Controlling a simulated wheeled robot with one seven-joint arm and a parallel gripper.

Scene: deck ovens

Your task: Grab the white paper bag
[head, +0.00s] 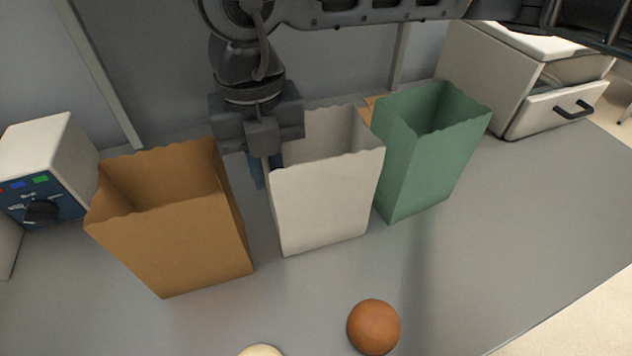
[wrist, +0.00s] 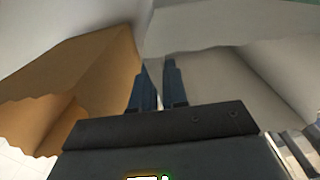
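The white paper bag (head: 325,205) stands upright and open-topped on the grey counter, between a brown bag and a green bag. My gripper (head: 259,170) points down at its left rim, on the side toward the brown bag. In the wrist view my two blue fingers (wrist: 159,82) are close together with a narrow gap. The left wall of the white bag (wrist: 225,75) appears to sit in that gap, so the gripper looks shut on it. The exact contact is partly hidden by the gripper in the head view.
The brown bag (head: 185,240) stands close to the left of my gripper, and also shows in the wrist view (wrist: 95,70). The green bag (head: 425,165) is close on the right. An orange-brown ball (head: 374,326) lies in front. A white drawer unit (head: 500,75) stands back right.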

